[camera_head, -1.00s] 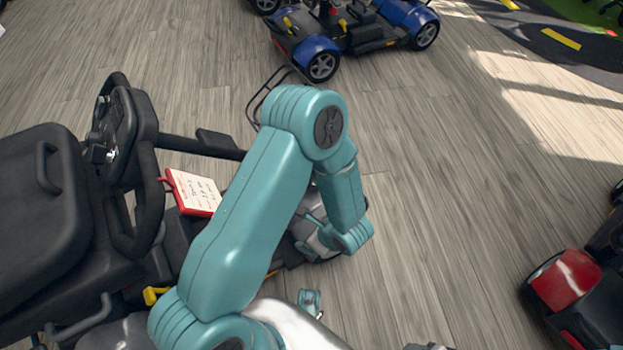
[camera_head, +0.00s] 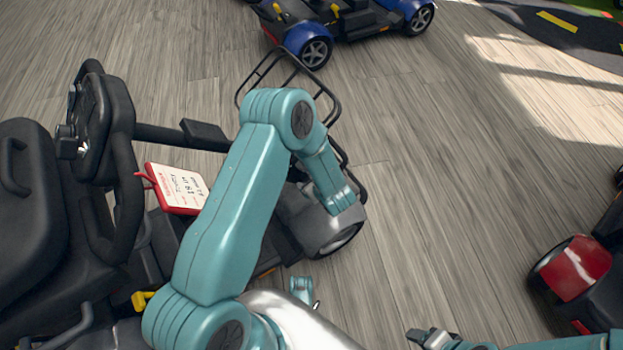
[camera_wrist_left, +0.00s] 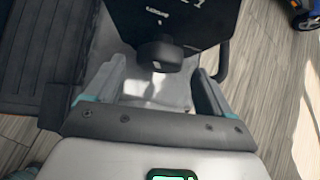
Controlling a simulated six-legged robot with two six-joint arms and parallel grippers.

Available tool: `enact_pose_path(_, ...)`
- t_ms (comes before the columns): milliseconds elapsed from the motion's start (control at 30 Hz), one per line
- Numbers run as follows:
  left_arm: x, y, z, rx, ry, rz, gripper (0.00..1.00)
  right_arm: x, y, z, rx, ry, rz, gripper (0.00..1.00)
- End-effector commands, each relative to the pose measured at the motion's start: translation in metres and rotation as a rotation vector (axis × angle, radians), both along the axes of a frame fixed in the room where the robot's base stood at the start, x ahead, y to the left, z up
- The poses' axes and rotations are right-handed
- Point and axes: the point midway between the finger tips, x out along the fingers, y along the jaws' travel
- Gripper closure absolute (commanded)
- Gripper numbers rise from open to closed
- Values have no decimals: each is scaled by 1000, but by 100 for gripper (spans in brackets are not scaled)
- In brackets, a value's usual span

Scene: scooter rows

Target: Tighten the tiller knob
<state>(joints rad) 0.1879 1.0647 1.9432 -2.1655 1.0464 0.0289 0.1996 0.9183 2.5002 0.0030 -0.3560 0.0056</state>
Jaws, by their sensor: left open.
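In the left wrist view a black knob (camera_wrist_left: 160,55) sits under the lower edge of a dark panel (camera_wrist_left: 175,18) with white lettering. My left gripper (camera_wrist_left: 160,76) is open, its two fingers on either side of and just short of the knob; I see no contact. In the head view the scooter's tiller (camera_head: 95,125) with its steering loop stands at the left, and my left arm reaches over the scooter. The left fingers and the knob do not show there. My right gripper (camera_head: 430,338) is at the bottom edge; its jaws are too small to read.
A red-edged card (camera_head: 180,188) with writing hangs by the tiller. A black seat (camera_head: 35,200) is at the left. A blue scooter (camera_head: 340,30) stands at the back, a red one (camera_head: 575,270) at the right. The wood floor between them is clear.

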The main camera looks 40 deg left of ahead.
Motion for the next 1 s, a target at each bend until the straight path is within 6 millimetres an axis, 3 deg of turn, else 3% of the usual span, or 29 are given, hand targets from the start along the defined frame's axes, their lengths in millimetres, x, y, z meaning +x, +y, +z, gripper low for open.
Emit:
enact_pose_path(33, 3, 7, -10, -1, 1, 3, 17, 1, -1, -6, 0, -1, -3, 42)
enact_pose_path(200, 11, 19, -20, 0, 1, 2, 17, 3, -2, -10, -2, -6, -6, 42)
enact_pose_path(533, 14, 22, -22, -1, 1, 0, 17, 3, -2, -10, -3, -7, -8, 42)
enact_pose_path(567, 14, 22, -22, -1, 1, 0, 20, 3, -2, -10, -3, -7, -8, 42)
enact_pose_path(700, 14, 22, -22, -1, 1, 0, 66, 3, -2, -10, -2, -8, -8, 42)
enact_pose_path(733, 14, 22, -22, -1, 1, 0, 71, 3, -2, -10, -2, -8, -8, 42)
enact_pose_path(1000, 14, 22, -22, 7, 22, 1, 72, 3, -2, -10, -1, -7, -8, 42)
